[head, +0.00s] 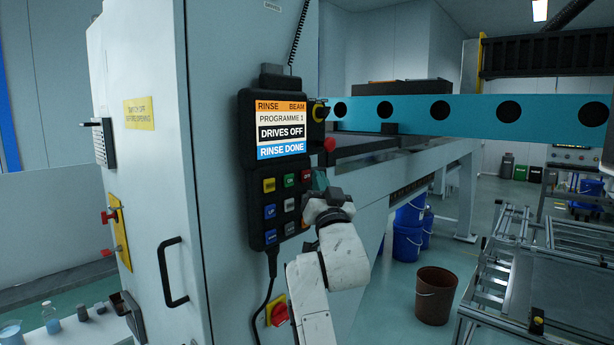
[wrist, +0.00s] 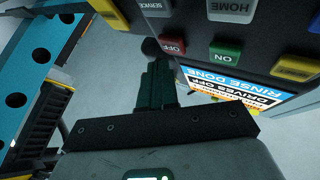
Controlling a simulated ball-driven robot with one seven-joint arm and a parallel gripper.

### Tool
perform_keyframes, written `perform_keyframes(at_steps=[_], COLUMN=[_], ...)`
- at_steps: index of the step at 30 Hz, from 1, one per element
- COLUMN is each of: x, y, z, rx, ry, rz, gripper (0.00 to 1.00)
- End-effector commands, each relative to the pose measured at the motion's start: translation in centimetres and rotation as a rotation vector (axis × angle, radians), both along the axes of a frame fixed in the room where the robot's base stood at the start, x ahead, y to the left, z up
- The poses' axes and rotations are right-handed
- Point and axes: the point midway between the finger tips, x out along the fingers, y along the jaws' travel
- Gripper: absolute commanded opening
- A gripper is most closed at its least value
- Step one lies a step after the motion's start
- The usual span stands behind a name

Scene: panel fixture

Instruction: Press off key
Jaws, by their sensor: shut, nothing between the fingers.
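The red OFF key (head: 305,175) is at the top right of the keypad on a dark pendant (head: 252,200), beside the green ON key (head: 290,180). In the wrist view the picture is upside down, and the OFF key (wrist: 172,46) and ON key (wrist: 225,50) both show. My gripper (head: 320,181) is at the pendant's right edge, close to the OFF key. In the wrist view its dark green fingers (wrist: 157,70) are shut and empty, with their tips just beside the OFF key. I cannot tell whether they touch the pendant.
The pendant's screen (head: 281,130) reads "DRIVES OFF" and "RINSE DONE". A teal beam (head: 465,114) runs rightward behind. A cabinet handle (head: 171,273) stands at left.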

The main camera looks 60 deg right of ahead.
Motion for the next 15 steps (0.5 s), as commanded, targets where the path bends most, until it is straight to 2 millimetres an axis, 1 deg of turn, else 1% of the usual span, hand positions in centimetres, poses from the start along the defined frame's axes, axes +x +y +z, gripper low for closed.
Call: perform_keyframes(at_steps=[5,8,15], x=[0.0,-0.4,-2.5], y=[0.0,0.1,0.5], z=[0.0,0.1,0.2], rx=[0.000,0.000,0.000], ry=[0.000,0.000,0.000], rz=[0.000,-0.001,-0.001], gripper=[0.00,0.00,0.00])
